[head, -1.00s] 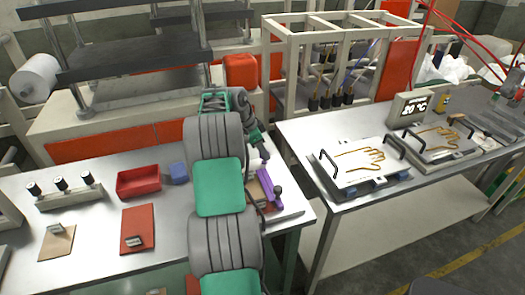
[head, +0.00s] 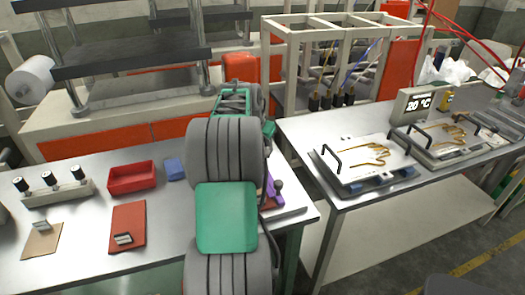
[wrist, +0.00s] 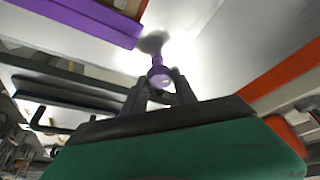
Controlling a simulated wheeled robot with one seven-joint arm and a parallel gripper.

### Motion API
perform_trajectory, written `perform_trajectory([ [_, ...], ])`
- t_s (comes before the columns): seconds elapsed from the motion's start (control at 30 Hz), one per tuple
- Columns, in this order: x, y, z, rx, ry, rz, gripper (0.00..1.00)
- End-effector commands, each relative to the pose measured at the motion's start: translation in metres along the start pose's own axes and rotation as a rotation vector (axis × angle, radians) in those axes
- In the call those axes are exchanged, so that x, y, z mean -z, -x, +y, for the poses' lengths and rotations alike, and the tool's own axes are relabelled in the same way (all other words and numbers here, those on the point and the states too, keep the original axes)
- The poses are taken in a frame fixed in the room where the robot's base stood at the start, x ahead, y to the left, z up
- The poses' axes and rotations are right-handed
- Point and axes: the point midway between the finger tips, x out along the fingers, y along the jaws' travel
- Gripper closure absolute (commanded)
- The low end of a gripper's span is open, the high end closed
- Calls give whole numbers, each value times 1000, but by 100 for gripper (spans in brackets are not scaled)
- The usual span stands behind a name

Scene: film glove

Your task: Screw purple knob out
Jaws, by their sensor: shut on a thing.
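A small purple knob (wrist: 158,72) shows in the wrist view between the fingertips of my gripper (wrist: 160,80), which is shut on it. A long purple bar (wrist: 75,16) lies at the upper left of the wrist view, apart from the fingers. In the head view, only a small part of a purple piece (head: 270,188) shows beside my arm at the table's right end. My gripper and the held knob are hidden behind my arm there. A dark round patch shows behind the knob; I cannot tell what it is.
The left metal table holds a red bin (head: 132,178), a blue block (head: 174,169), a red pad (head: 127,226) and a stand with black knobs (head: 55,190). The right table (head: 310,145) carries hand-shaped wire plates (head: 365,160) and a temperature display (head: 412,104).

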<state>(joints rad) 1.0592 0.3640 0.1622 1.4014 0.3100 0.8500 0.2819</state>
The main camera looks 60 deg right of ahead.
Motion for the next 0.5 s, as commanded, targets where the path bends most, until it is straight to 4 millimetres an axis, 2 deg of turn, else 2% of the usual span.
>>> perform_trajectory([
  [0.5,1,-1,5,185,446,-3,100],
])
